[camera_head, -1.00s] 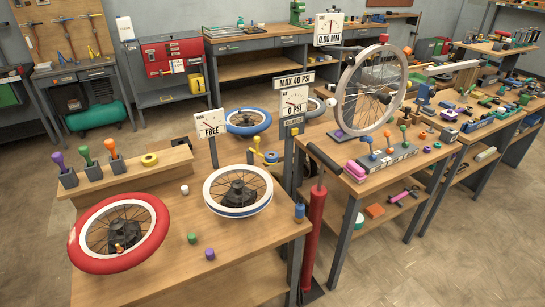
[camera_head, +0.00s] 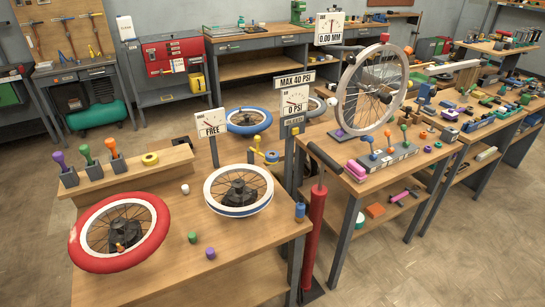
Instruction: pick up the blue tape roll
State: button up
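I cannot make out for certain which thing is the blue tape roll. A small blue round piece (camera_head: 271,157) sits beside a yellow part behind the white-rimmed wheel. A small blue upright cylinder (camera_head: 299,211) is at the right front corner of the near bench. A yellow tape roll (camera_head: 150,159) lies on the raised wooden shelf of that bench. My gripper is not in view.
The near bench (camera_head: 160,283) carries a red-tyred wheel (camera_head: 119,233), a white-and-blue wheel (camera_head: 238,190), and small green and purple caps. A blue tyre (camera_head: 248,121) lies behind. A red pump (camera_head: 314,240) stands between the benches. A large upright wheel (camera_head: 371,90) rises above the right bench.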

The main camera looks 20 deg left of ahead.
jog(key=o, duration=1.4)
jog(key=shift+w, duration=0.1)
